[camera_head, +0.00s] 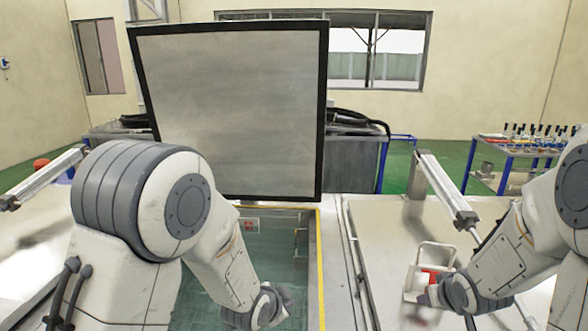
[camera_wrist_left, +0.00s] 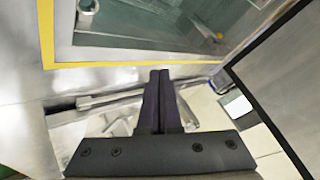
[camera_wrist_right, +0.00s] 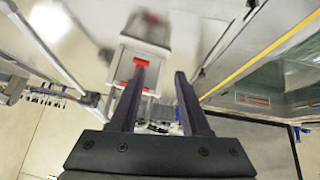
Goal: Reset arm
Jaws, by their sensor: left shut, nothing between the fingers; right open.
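My left gripper (camera_wrist_left: 160,75) is shut and empty in the left wrist view, its dark fingers pressed together near a yellow-edged opening. In the head view the left arm bends down in front of the opening (camera_head: 275,250), and its fingers cannot be made out. My right gripper (camera_wrist_right: 160,74) is open, its two dark fingers apart with nothing between them. A white bracket-like handle with red parts (camera_head: 437,257) is near the right wrist in the head view. A white and red part (camera_wrist_right: 142,50) shows beyond the fingers in the right wrist view.
A large grey lid with a black frame (camera_head: 230,105) stands raised behind the opening. A silver cylinder (camera_head: 445,190) slants over the flat right surface (camera_head: 375,230). Another cylinder (camera_head: 45,180) is at left. A blue table (camera_head: 515,150) with several tools stands at back right.

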